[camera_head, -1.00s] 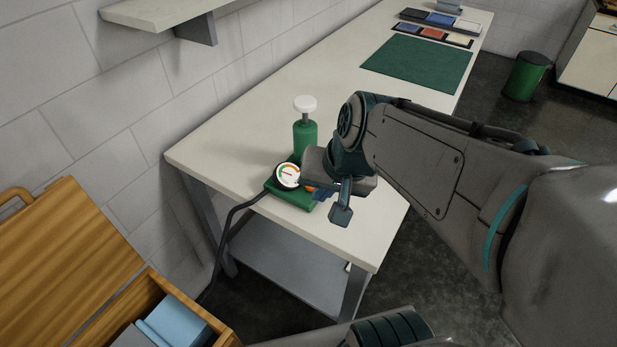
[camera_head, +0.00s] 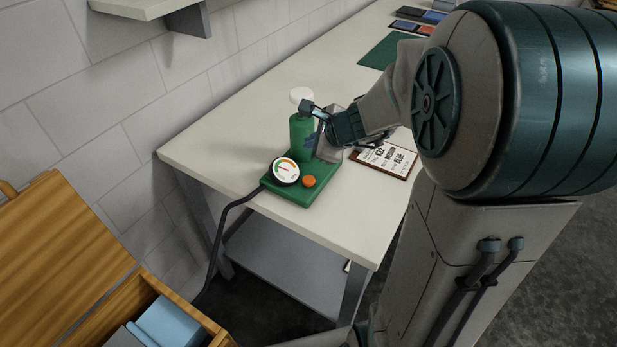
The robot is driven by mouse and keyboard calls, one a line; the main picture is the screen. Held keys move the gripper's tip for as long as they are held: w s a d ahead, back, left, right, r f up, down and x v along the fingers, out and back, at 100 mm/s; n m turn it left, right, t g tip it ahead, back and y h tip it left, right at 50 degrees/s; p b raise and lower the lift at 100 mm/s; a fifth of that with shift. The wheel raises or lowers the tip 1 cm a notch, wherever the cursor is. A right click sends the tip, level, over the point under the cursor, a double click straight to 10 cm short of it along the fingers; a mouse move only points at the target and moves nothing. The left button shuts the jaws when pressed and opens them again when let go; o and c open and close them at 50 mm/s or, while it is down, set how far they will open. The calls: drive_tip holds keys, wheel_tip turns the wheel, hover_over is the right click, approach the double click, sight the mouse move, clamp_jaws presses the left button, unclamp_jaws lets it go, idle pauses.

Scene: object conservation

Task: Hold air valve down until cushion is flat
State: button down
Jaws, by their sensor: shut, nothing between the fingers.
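A green pump unit stands on the near end of the bench, with a green cylinder (camera_head: 299,133) topped by a white knob (camera_head: 301,95). On its base (camera_head: 295,196) are a round dial gauge (camera_head: 285,171) and an orange button (camera_head: 309,181), which looks like the air valve. The button is uncovered and nothing touches it. My gripper (camera_head: 311,108) is shut and empty, beside the cylinder just below and right of the white knob; I cannot tell whether it touches. A light blue padded thing (camera_head: 172,322), perhaps the cushion, lies in the open wooden crate.
A black hose (camera_head: 219,232) runs from the pump down beside the wooden crate (camera_head: 95,300). A printed card on a clipboard (camera_head: 385,158) lies right of the pump. A green mat (camera_head: 383,53) lies farther back. A wall shelf (camera_head: 135,7) overhangs at upper left.

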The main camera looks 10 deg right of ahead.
sight(312, 182)
drive_tip(key=shift+f, duration=0.15)
wheel_tip(312, 182, down, 8)
drive_tip(key=b, duration=0.8)
drive_tip(key=shift+f, duration=0.25)
drive_tip(key=shift+f, duration=0.1)
idle(1.4)
drive_tip(key=shift+f+b, duration=0.3)
drive_tip(key=shift+b, duration=0.2)
drive_tip(key=shift+f+b, duration=0.55)
drive_tip(key=shift+b, duration=0.05)
idle(3.8)
